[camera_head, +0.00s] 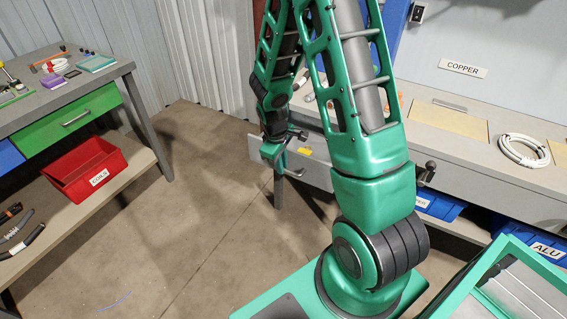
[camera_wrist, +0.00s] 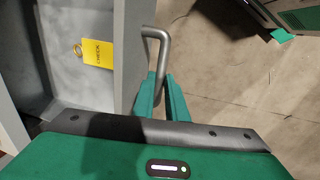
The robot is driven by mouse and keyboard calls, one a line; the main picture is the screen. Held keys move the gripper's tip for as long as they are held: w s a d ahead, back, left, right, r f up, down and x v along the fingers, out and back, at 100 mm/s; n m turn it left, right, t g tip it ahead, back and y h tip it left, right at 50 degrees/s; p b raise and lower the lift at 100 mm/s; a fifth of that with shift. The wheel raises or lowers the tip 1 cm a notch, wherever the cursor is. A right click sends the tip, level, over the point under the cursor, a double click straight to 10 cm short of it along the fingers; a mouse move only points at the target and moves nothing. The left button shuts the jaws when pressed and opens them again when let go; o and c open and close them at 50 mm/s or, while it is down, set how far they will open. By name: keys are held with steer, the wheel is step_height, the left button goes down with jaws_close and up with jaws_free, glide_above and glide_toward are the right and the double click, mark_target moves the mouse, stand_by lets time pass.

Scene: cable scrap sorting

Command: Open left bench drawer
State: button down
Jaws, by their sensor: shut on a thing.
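The grey bench drawer (camera_wrist: 128,50) is pulled out, and its inside shows in the wrist view. A yellow tag (camera_wrist: 98,53) with a ring and dark print lies in it. The drawer's bent metal bar handle (camera_wrist: 152,33) stands on the outer side of its front. My gripper (camera_wrist: 163,88) has its green fingers shut on this handle. In the head view my gripper (camera_head: 274,152) is at the drawer, below the left end of the grey bench (camera_head: 462,139). The yellow tag also shows there (camera_head: 305,151). My arm hides part of the drawer and bench.
A bench (camera_head: 60,100) at left has a green drawer (camera_head: 70,120) and a red bin (camera_head: 88,168) on its lower shelf. Blue bins (camera_head: 440,207) stand under the grey bench, with a white cable coil (camera_head: 522,150) on top. The floor between the benches is clear.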

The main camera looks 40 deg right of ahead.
steer(key=c, duration=1.8)
jaws_free()
steer(key=shift+o, duration=0.2)
steer(key=shift+r, duration=0.1)
step_height(320, 180, up, 10)
steer(key=a, duration=0.1)
steer(key=shift+s+a+r, duration=0.15)
steer(key=shift+s+a, duration=0.25)
steer(key=s+d+r+m, duration=0.1)
steer(key=s+r+m, duration=0.3)
steer(key=s, duration=0.4)
steer(key=s+d+r+m+y, duration=0.1)
steer(key=s+r+m, duration=0.3)
steer(key=s, duration=0.5)
steer(key=s+d+r+m+g+y, duration=0.1)
steer(key=s+r+m, duration=0.2)
steer(key=s+r, duration=0.3)
steer(key=s, duration=0.3)
steer(key=shift+s+m, duration=0.2)
steer(key=shift+m, duration=0.2)
